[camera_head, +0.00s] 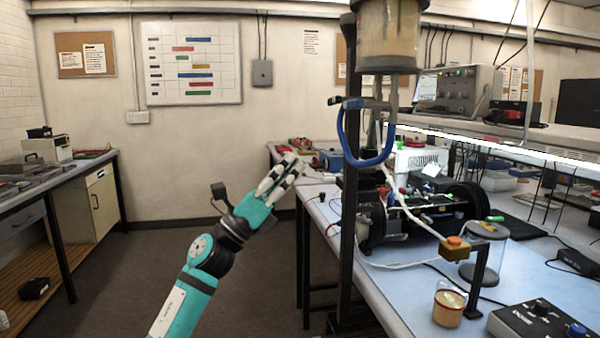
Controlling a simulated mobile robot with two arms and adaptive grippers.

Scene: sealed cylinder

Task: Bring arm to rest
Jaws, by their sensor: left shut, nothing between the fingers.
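My left arm, teal and black, reaches up from the bottom of the head view. My left gripper (291,165) is raised in the open floor space, left of the workbench. Its pale fingers point up and to the right; it is shut and holds nothing. It appears apart from the bench and the black post. My right arm and gripper are not in the view.
A black post (349,215) carries a cylinder (388,38) and a blue loop (344,148). The workbench (385,290) holds black equipment (425,213), a clear cylinder (483,252) and a small jar (448,307). A left bench (95,158) stands along the wall. Floor between is clear.

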